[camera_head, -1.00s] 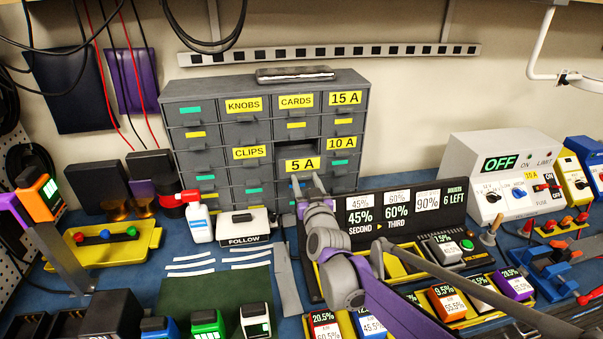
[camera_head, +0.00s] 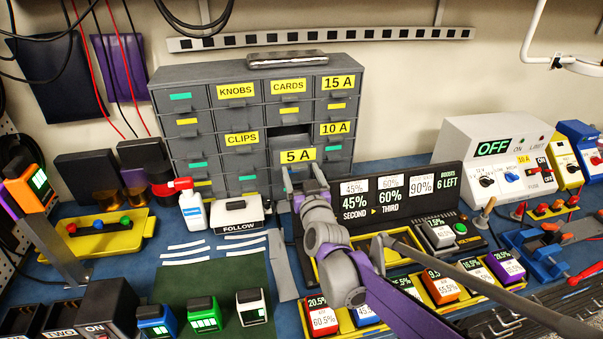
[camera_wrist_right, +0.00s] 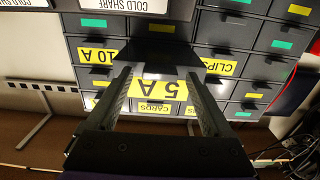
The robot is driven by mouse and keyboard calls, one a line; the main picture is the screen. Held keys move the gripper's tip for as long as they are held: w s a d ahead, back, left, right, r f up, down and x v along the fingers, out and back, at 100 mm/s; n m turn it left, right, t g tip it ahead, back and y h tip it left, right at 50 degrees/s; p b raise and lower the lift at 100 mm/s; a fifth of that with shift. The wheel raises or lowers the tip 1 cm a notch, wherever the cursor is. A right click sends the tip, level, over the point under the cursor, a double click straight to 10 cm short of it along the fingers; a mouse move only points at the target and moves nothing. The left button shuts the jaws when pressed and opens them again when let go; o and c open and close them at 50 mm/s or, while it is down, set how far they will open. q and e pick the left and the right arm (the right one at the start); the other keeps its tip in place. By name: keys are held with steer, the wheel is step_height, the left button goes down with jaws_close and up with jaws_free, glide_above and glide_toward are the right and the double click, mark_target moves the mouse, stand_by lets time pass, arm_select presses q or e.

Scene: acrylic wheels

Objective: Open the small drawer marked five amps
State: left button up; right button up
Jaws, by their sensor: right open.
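The small drawer marked 5 A (camera_head: 297,156) is in the grey drawer cabinet (camera_head: 205,76), in the third column. Its front stands out from the neighbouring fronts, with a dark opening above it, so it is partly open. My right gripper (camera_head: 304,180) is open at the lower part of this drawer front. In the right wrist view, turned upside down, the yellow 5 A label (camera_wrist_right: 160,90) shows between the two spread fingers (camera_wrist_right: 160,103). Whether the fingers touch the drawer or its pull cannot be told. My left gripper is not in view.
A black display panel (camera_head: 440,178) stands right of the drawer, close to my right arm. A white spray bottle (camera_head: 193,213) and a FOLLOW box (camera_head: 236,211) stand in front of the cabinet. A dark case (camera_head: 287,60) lies on top. The green mat (camera_head: 228,277) has bare room.

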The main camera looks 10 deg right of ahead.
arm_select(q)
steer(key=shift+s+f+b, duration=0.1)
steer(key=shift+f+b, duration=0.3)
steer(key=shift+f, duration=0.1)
arm_select(e)
steer(key=s, duration=1.1)
